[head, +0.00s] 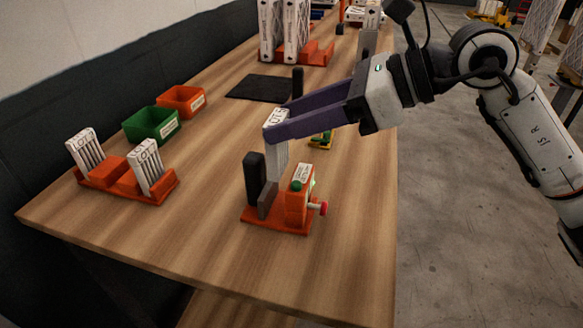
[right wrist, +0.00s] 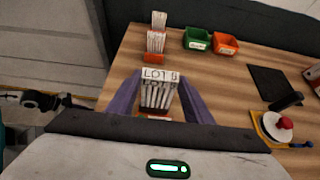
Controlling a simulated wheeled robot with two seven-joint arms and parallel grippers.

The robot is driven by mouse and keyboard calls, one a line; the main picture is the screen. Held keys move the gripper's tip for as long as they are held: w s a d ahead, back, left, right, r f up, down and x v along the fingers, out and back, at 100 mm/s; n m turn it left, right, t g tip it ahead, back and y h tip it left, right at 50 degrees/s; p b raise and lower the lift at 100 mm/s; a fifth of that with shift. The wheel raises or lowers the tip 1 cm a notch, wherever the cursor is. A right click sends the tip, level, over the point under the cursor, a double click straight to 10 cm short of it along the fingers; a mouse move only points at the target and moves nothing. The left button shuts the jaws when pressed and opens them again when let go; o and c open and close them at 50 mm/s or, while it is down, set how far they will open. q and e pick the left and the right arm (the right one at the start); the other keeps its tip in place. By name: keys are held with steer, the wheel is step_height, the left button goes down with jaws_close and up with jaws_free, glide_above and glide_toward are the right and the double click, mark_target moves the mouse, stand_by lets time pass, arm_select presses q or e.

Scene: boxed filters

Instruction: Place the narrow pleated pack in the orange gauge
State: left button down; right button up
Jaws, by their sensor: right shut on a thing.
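My right gripper (head: 272,125) is shut on a white pleated pack (head: 279,158), its fingers gripping it near the top. The pack hangs upright, and its label reads like "LOT 6" in the right wrist view (right wrist: 160,88). The orange gauge (head: 300,205) stands at the table's near part, with a black post, a grey plate, a green-dotted block and a red-tipped knob. The pack's lower end is over or between the post and the block; the grey plate and block partly hide it, so I cannot tell whether it touches the base. My left gripper is not in view.
An orange rack (head: 126,184) with two white packs stands at left. Behind it are a green bin (head: 152,123) and an orange bin (head: 183,100). A black mat (head: 258,88) lies farther back. A yellow-based device (right wrist: 268,125) stands near the gauge. Tall packs (head: 284,30) stand at the back.

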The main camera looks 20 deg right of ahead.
mark_target(285, 167)
step_height(285, 167, down, 3)
steer(key=shift+f, duration=0.2)
step_height(285, 167, down, 5)
steer(key=shift+f, duration=0.1)
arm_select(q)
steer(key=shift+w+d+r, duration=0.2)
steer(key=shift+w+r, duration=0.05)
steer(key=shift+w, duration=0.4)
arm_select(e)
steer(key=o, duration=1.3)
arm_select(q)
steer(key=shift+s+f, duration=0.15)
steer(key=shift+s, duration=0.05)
